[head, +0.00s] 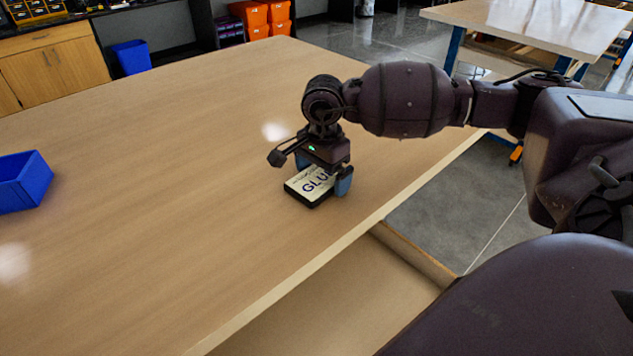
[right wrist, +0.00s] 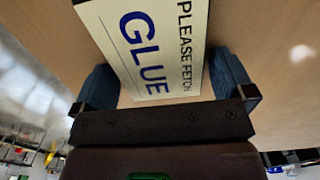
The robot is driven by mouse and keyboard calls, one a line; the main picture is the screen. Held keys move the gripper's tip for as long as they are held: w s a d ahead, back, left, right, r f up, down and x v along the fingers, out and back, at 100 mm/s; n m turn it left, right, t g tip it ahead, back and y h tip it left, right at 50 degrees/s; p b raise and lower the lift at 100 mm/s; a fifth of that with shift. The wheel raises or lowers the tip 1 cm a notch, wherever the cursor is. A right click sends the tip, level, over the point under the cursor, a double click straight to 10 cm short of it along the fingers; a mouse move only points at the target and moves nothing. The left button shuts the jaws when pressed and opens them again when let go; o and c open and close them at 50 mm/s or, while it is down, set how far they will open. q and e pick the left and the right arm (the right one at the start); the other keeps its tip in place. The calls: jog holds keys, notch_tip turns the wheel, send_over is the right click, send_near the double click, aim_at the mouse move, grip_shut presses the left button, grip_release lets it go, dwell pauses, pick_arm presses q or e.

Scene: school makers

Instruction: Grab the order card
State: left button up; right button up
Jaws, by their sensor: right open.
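The order card (head: 309,186) is a cream card with dark blue lettering on a black base, lying on the wooden table near its right edge. In the right wrist view the card (right wrist: 147,45) reads "PLEASE FETCH GLUE". My right gripper (head: 323,179) is over the card, pointing down. Its blue fingertips are open, one on each side of the card, and in the right wrist view the gripper (right wrist: 163,90) shows gaps beside the card. Part of the card is hidden behind the gripper in the head view. My left gripper is not in view.
A blue bin (head: 22,182) stands at the table's left. The wooden table (head: 170,150) is otherwise clear. Orange bins (head: 262,15) and a blue bin on the floor (head: 132,57) are beyond it. Another table (head: 540,25) stands at the back right.

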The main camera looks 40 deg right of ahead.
jog(key=shift+r, duration=0.1)
jog(key=c, duration=0.8)
jog(key=shift+o, duration=0.2)
